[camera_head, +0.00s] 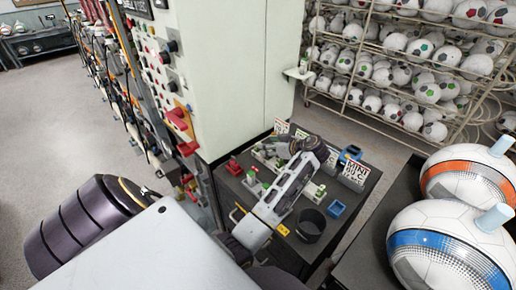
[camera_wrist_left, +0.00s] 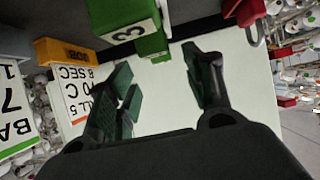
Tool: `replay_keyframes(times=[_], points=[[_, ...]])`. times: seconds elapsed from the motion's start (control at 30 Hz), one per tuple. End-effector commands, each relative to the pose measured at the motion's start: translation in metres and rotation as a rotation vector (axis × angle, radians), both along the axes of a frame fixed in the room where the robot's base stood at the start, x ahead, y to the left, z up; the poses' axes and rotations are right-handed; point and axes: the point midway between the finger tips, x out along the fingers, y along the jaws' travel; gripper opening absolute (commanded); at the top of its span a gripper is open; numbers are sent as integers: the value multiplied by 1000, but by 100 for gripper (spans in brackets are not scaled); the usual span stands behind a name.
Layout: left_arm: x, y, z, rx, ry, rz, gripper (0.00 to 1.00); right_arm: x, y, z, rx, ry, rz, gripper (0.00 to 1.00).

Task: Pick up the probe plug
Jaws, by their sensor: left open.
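I cannot tell for certain which piece is the probe plug. In the left wrist view, a green block marked 3 (camera_wrist_left: 132,32) hangs at the top of the picture, just beyond the fingertips of my left gripper (camera_wrist_left: 158,70). The gripper's two dark green pads are apart with nothing between them. In the head view, my left arm reaches over the dark work table (camera_head: 240,190), where small green and white pieces (camera_head: 252,182) stand. The wrist hides part of them, and the fingertips are not clear there. My right gripper is not in view.
A tall pale cabinet (camera_head: 235,80) rises behind. An orange block (camera_wrist_left: 65,52) is left in the wrist view. Large balls (camera_head: 440,250) sit at right.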

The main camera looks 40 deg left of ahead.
Motion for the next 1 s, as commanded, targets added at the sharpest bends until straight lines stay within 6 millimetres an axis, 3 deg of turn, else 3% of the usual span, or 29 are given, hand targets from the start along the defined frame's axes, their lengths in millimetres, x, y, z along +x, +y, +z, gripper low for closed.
replay_keyframes(times=[0.37, 0.8, 1.0], points=[[0, 3, -1, 1, 1, 0, 52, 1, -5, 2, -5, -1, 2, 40], [1, 42, -17, 2, 3, -1, 52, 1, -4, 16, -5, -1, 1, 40], [2, 47, -22, 0, 2, 0, 52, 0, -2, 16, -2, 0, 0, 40]])
